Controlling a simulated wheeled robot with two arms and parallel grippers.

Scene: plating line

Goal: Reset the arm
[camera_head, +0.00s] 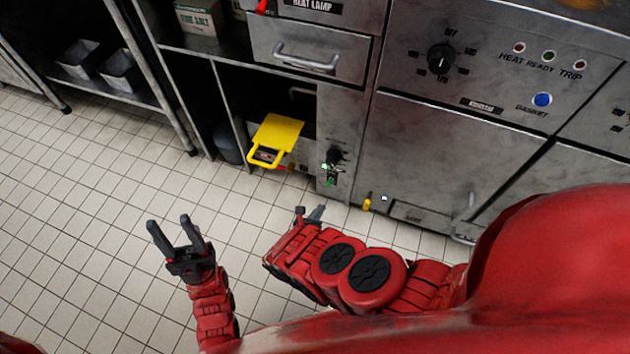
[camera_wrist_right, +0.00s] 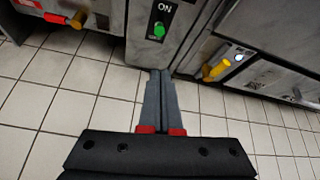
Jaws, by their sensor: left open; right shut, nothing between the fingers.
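My left gripper (camera_head: 180,237) is at the lower left of the head view, its two dark fingers spread apart and empty above the tiled floor. My right gripper (camera_head: 310,213) is in the middle of the head view, partly hidden behind my red right arm. In the right wrist view its two grey fingers (camera_wrist_right: 160,95) lie together with nothing between them. They point toward the base of the steel unit, near a green button (camera_wrist_right: 158,30) below an ON label. I cannot tell how far the fingertips are from the panel.
A yellow flap (camera_head: 277,133) juts out of an opening in the steel unit, ahead of my right gripper. A drawer (camera_head: 310,45) above it is shut. A steel rack with metal pans (camera_head: 122,70) stands at the upper left. The tiled floor (camera_head: 90,180) at left is clear.

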